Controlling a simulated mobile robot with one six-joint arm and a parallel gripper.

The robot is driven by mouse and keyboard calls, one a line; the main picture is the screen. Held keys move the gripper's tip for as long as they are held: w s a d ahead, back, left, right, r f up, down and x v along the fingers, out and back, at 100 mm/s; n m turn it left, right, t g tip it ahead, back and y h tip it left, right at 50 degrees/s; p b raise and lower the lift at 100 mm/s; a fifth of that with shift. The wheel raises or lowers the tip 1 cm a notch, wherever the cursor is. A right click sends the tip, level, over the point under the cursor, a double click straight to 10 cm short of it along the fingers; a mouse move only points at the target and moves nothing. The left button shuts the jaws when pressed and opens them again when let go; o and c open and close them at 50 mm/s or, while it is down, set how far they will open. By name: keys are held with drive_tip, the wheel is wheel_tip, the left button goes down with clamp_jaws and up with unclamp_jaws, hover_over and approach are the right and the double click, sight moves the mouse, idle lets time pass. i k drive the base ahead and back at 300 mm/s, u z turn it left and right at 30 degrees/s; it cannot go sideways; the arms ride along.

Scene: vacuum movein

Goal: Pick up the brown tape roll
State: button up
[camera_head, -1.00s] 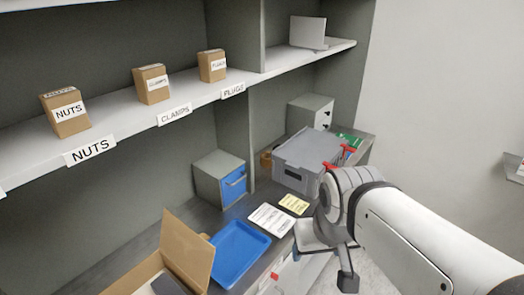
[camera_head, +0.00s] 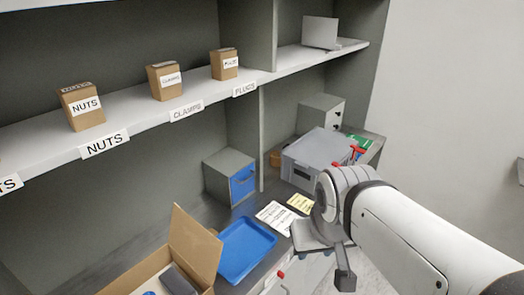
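A small brown object (camera_head: 275,158), which may be the brown tape roll, sits on the back counter. It is between the grey divider and a grey lidded crate (camera_head: 316,158), which partly hides it. It is too small to be sure what it is. My gripper (camera_head: 344,280) hangs below my white arm at the front edge of the counter, at lower right. It is well apart from the brown object. Its fingers are not clear, and I see nothing held in it.
A blue tray (camera_head: 245,249), an open cardboard box (camera_head: 195,250), paper sheets (camera_head: 275,216) and a cabinet with a blue front (camera_head: 231,176) are on the counter. A shelf (camera_head: 140,118) with labelled small boxes runs above. A grey drawer cabinet (camera_head: 320,115) stands behind the crate.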

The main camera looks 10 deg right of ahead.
sight(275, 160)
drive_tip(key=u, duration=1.05)
drive_tip(key=k, duration=0.1)
drive_tip(key=u, duration=2.8)
drive_tip(key=k, duration=2.35)
drive_tip(key=z, duration=1.8)
drive_tip(key=i, duration=0.75)
drive_tip(key=z, duration=0.1)
